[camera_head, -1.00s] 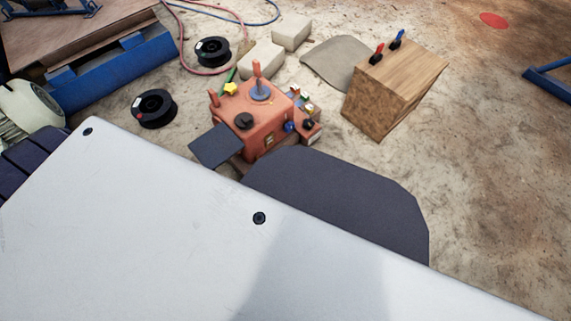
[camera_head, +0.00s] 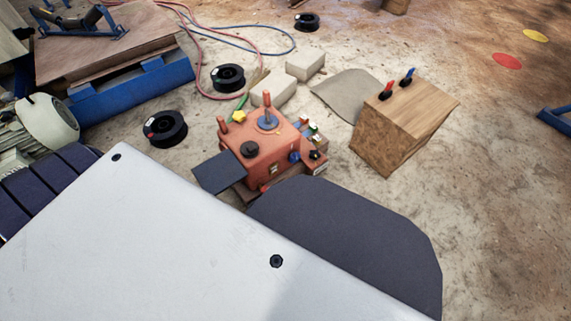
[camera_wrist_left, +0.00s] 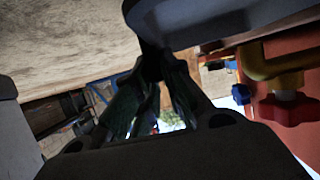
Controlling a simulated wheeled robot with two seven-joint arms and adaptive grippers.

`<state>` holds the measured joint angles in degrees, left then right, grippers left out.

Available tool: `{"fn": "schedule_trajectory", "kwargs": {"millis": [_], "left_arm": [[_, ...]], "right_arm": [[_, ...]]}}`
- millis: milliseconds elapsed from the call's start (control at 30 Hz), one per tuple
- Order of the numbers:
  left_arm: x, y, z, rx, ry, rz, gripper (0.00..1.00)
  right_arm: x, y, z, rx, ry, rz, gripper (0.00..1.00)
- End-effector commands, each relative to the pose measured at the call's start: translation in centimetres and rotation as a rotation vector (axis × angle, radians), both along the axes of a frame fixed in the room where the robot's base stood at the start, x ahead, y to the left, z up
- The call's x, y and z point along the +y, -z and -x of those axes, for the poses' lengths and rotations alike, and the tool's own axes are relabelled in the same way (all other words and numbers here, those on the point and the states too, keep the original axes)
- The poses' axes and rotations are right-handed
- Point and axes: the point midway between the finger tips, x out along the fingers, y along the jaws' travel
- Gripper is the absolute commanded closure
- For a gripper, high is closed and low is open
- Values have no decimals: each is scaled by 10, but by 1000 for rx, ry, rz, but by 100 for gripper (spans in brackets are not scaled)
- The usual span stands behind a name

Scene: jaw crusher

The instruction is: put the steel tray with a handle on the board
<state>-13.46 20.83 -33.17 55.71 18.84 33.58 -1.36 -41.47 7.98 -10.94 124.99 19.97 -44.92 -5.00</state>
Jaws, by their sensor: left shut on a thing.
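My left gripper (camera_wrist_left: 160,68) is in the left wrist view, its dark fingers shut together at the underside of a dark grey, rounded-edged piece (camera_wrist_left: 215,20). This piece appears to be the steel tray; its handle is hidden or too dark to make out. The left gripper does not show in the head view, and neither does a tray that I can identify there. A flat brown wooden board (camera_head: 115,55) lies at the upper left of the head view, beside a blue beam. My right gripper is in neither view.
A large pale metal panel (camera_head: 130,240) fills the lower left, with a dark plate (camera_head: 350,240) at its edge. An orange control box (camera_head: 262,150), a wooden block (camera_head: 400,125), black spools (camera_head: 228,77) and pale blocks (camera_head: 305,64) stand beyond. Open ground lies right.

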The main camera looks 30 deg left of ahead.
Motion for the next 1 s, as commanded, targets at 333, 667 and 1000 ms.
{"fn": "schedule_trajectory", "kwargs": {"millis": [333,667,1000], "left_arm": [[1,6,6,-3,1,-1,100],[1,7,6,-2,0,0,100],[1,7,7,0,0,-1,68]], "right_arm": [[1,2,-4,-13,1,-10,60],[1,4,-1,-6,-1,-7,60],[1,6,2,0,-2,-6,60]]}}
